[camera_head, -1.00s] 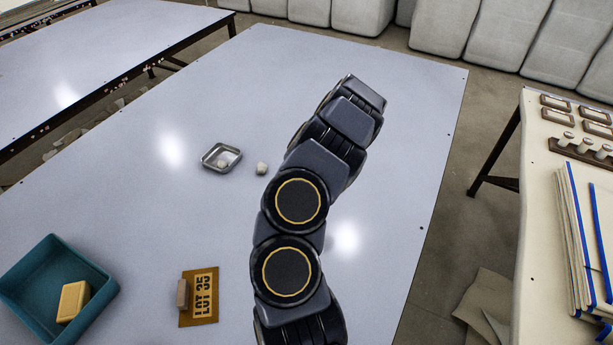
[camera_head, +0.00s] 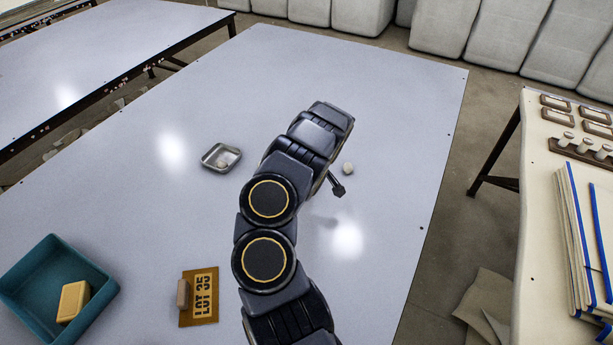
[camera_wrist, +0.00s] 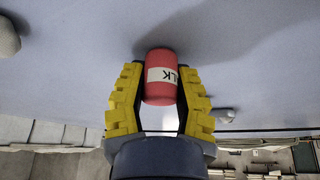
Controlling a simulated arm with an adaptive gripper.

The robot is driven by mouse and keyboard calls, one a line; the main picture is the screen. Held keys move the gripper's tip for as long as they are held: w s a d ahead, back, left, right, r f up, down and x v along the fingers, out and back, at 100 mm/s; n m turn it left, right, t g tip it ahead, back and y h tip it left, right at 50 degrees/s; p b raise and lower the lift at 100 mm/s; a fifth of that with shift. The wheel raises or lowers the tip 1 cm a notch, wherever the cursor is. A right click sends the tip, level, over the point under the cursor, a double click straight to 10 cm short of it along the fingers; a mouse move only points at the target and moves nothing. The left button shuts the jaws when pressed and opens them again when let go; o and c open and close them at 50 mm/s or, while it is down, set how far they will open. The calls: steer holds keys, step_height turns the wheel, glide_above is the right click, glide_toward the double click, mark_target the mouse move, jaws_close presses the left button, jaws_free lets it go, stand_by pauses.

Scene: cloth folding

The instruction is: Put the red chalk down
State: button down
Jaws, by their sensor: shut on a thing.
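The red chalk (camera_wrist: 161,82) is a short red cylinder with a white label, clear in the wrist view. My gripper (camera_wrist: 160,85) is shut on it, with one yellow-and-black finger on each side. The chalk is over the pale table top (camera_head: 400,130); a dark shadow lies beyond it in the wrist view. I cannot tell how high above the table it is. In the head view, my arm hides the chalk and most of my gripper; only a small dark part of the gripper shows at the arm's right side.
A whitish lump (camera_head: 347,168) lies just right of my arm. A metal dish (camera_head: 208,155) holding a pale lump is to the left. Nearer are a LOT 35 card (camera_head: 206,310) with a small block and a teal bin (camera_head: 30,275) with a yellow block. The table's right part is clear.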

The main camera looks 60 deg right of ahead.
steer(key=c, duration=0.8)
jaws_free()
steer(key=shift+f, duration=0.1)
steer(key=shift+c, duration=0.2)
